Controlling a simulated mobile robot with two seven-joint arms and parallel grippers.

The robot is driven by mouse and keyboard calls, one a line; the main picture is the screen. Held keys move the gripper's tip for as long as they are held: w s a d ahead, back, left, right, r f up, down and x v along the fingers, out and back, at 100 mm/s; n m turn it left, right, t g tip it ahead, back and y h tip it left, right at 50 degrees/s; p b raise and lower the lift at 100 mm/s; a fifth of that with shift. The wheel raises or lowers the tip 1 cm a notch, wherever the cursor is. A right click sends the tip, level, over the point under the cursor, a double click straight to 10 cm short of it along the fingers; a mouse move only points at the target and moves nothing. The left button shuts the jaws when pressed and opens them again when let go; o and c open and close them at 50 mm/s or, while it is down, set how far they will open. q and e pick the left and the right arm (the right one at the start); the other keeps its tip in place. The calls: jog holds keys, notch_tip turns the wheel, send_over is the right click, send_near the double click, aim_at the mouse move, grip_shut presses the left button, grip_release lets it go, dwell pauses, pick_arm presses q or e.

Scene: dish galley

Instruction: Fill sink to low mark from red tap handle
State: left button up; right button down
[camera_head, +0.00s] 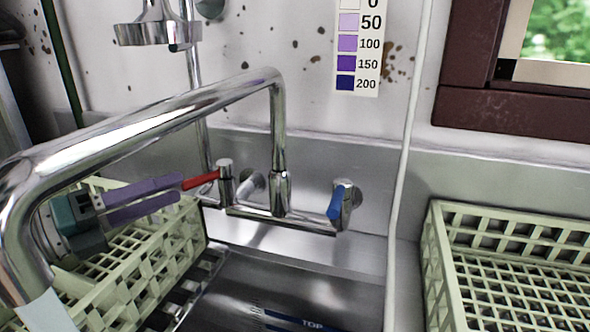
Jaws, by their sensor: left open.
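The red tap handle (202,179) sticks out to the left from the left valve of the chrome tap (280,190). My left gripper (180,189) has purple fingers and is open, with a gap between them. Its upper fingertip meets the end of the red handle in the picture; I cannot tell whether they touch. The sink (290,272) is partly in view at the bottom, with a blue band lettered TOP (312,325) on it. The low mark does not show. A pale patch (45,314) lies below the spout's end; I cannot tell whether it is water. My right gripper is not in view.
A blue tap handle (336,202) is on the right valve. A pale green crate (160,250) lies under my left gripper, and another crate (520,290) stands at the right. The large spout crosses in front of my left arm. A white cord (408,150) hangs right of the tap.

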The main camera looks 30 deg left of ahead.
aim_at(185, 185)
pick_arm(q)
jog(key=shift+x, duration=1.75)
grip_shut()
